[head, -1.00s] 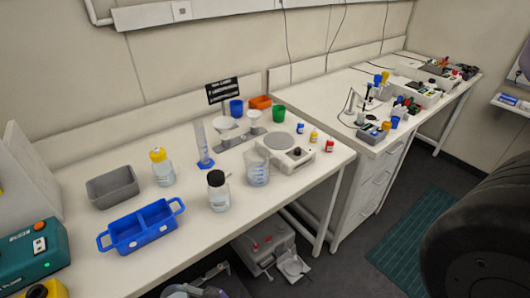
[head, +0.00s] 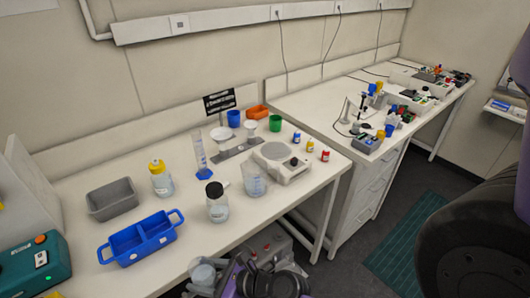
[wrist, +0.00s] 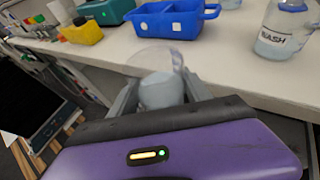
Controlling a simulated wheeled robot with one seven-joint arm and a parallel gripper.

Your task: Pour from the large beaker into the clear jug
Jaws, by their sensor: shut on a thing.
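My gripper (wrist: 160,92) is shut on the large beaker (wrist: 155,60), a clear vessel with pale contents between the fingers. In the head view the beaker (head: 205,270) shows at the bottom, in front of the bench's near edge and apart from the bench. Its lower part is hard to make out there. The clear jug (head: 254,182), a see-through vessel with markings, stands upright on the bench, left of and in front of the white round-plate device. The gripper and beaker are in front of it and to its left. I cannot see the jug in the wrist view.
A black-capped bottle (head: 217,205) stands left of the jug, and a measuring cylinder (head: 199,155) behind. A blue two-part tray (head: 140,240), grey tub (head: 112,199) and yellow-capped bottle (head: 161,180) are further left. The white round-plate device (head: 283,160) is close behind the jug.

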